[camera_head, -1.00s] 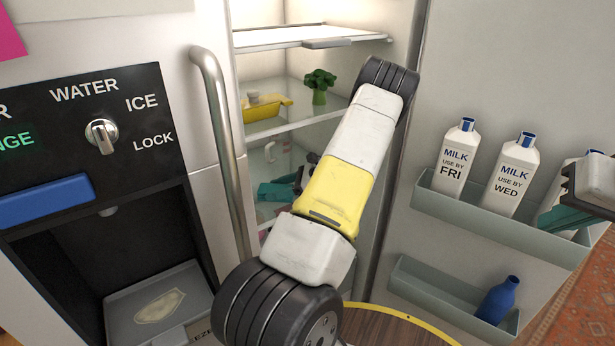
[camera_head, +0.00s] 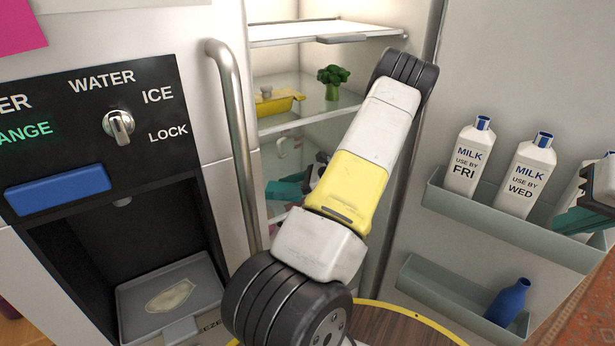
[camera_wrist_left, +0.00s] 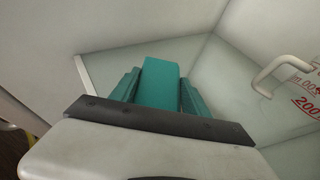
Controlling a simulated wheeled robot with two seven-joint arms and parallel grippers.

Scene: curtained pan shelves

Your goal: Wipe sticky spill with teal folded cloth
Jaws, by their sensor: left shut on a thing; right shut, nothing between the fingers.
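My left gripper (camera_head: 290,187) is inside the open fridge at a lower level, partly hidden by my own arm. In the left wrist view it is shut on the teal folded cloth (camera_wrist_left: 158,82), which sits between its two teal fingers above a glass shelf (camera_wrist_left: 205,75). A pale beige patch that looks like a spill (camera_head: 171,296) lies on the grey dispenser tray (camera_head: 128,303), left of and apart from the gripper. My right gripper (camera_head: 580,217) is shut and empty by the door's milk bin, cut by the right edge.
A steel handle (camera_head: 238,150) stands between the dispenser and the fridge opening. Inside are a yellow dish (camera_head: 277,104), broccoli (camera_head: 333,80) and a clear jug (camera_wrist_left: 262,82) beside the cloth. Milk cartons (camera_head: 468,158) and a blue bottle (camera_head: 507,303) stand in door bins.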

